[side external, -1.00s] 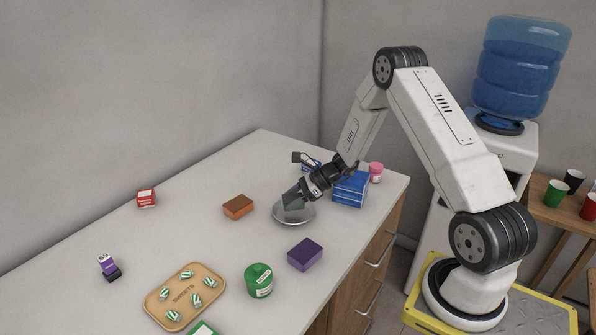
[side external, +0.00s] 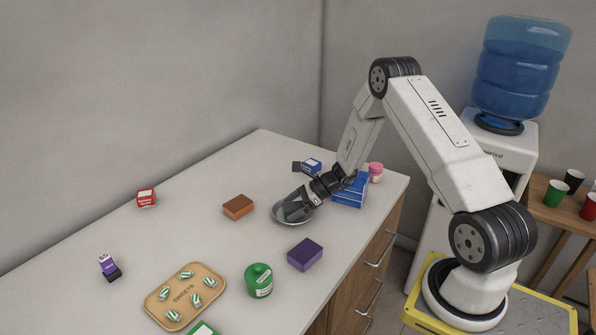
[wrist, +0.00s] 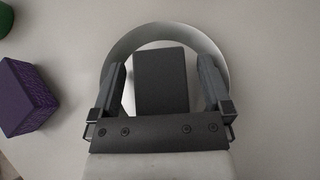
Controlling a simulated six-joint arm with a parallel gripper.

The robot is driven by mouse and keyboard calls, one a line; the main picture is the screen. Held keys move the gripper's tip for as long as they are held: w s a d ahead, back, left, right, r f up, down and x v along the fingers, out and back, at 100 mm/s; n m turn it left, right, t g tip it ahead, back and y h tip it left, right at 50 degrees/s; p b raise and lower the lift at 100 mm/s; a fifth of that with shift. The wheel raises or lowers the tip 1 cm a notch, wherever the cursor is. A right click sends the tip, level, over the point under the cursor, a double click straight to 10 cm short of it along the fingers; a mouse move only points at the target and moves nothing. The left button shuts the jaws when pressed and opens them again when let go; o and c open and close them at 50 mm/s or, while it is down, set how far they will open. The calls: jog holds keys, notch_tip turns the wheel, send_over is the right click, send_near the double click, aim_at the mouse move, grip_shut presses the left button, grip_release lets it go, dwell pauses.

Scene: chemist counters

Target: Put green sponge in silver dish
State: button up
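The silver dish (side external: 279,219) is on the white counter, near its right end. The green sponge (side external: 293,210) shows as a dark block within the dish's outline. In the wrist view the sponge (wrist: 161,80) looks almost black and stands between my fingers, with the dish's pale rim (wrist: 125,45) curving behind it. My gripper (side external: 300,205) is down at the dish, and its fingers are around the sponge. In the wrist view my gripper (wrist: 161,85) is open, with a narrow gap on each side of the sponge. The sponge's underside is hidden.
A purple sponge (side external: 305,254) and an orange-brown sponge (side external: 238,207) lie near the dish. Blue boxes (side external: 350,190) and a pink jar (side external: 376,172) stand behind my gripper. A green jar (side external: 259,280) and a sweets tray (side external: 184,296) are towards the front.

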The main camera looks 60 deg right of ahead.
jog(key=shift+r, duration=0.2)
jog(key=v, duration=1.2)
jog(key=shift+a, duration=0.1)
dwell(0.4)
jog(key=s+a+r+n+g+h, duration=0.1)
jog(key=s+a+r+n+h, duration=0.1)
jog(key=a+n, duration=0.5)
jog(key=s+a+r+n+g+h, duration=0.2)
jog(key=s+a+n, duration=0.3)
jog(key=a+n, duration=0.3)
jog(key=s+a+r+n+g+h, duration=0.2)
jog(key=a+n, duration=0.5)
jog(key=n, duration=0.5)
jog(key=shift+s+a+r+h, duration=0.3)
jog(key=shift+s+r+h, duration=0.2)
jog(key=shift+s+h, duration=0.5)
